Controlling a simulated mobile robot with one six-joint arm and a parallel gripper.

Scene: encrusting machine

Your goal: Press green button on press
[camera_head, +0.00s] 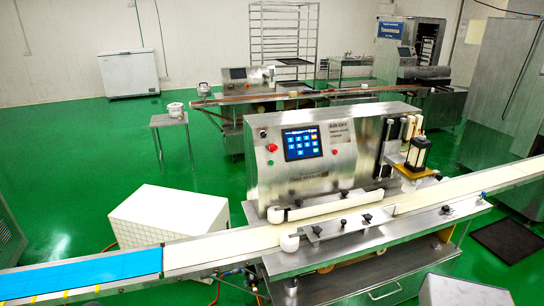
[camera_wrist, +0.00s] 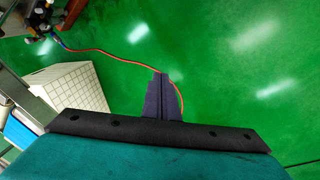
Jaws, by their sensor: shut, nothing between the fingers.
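The steel press machine (camera_head: 350,130) stands in the middle of the head view, with a blue touch screen (camera_head: 303,142) on its front panel. A red button (camera_head: 272,148) sits left of the screen. The press front is not in the wrist view, and my gripper is not in the head view.
A conveyor belt (camera_head: 245,243) runs across the machine's front, with a blue section (camera_head: 80,272) at the left. A white gridded box (camera_head: 168,215) stands on the floor; it also shows in the wrist view (camera_wrist: 72,88). A red hose (camera_wrist: 110,53) lies on the floor.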

